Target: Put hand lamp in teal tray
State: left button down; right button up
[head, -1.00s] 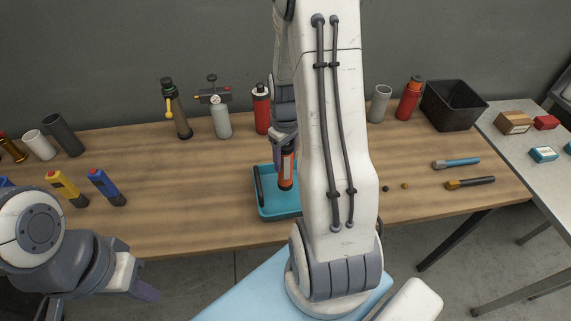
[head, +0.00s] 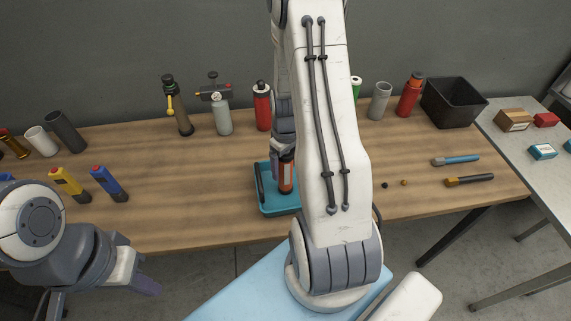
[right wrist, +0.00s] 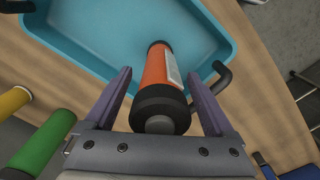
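The orange hand lamp (head: 286,178) with black ends is inside the teal tray (head: 279,210), looking about upright. In the right wrist view the lamp (right wrist: 158,75) reaches down to the floor of the tray (right wrist: 90,40), its black end nearest me. My right gripper (right wrist: 160,88) has its fingers on either side of the lamp, with a visible gap on both sides. In the head view this gripper (head: 284,150) is partly hidden by my arm. My left gripper (head: 146,286) is at lower left, away from the tray; its fingers are not clear.
A red bottle (head: 262,107), a grey canister with a gauge (head: 222,118) and a dark torch-like tool (head: 181,115) stand behind the tray. Yellow (head: 70,184) and blue (head: 109,184) tools are at left. A black bin (head: 453,103) is at back right.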

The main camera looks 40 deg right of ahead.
jog(key=shift+r, duration=0.2)
notch_tip(320, 180, up, 12)
jog(key=shift+b, duration=1.05)
jog(key=s+a+r+n, duration=0.1)
jog(key=a+r+n, duration=0.1)
jog(key=a, duration=0.8)
jog(key=s+a+r+n, duration=0.1)
jog(key=s+a+r, duration=0.1)
jog(key=a, duration=0.8)
jog(key=s+a+f+n+y+b, duration=0.1)
jog(key=s+a+n+b, duration=0.1)
jog(key=s+a, duration=0.9)
jog(key=shift+s+n, duration=0.6)
jog(key=shift+s, duration=0.65)
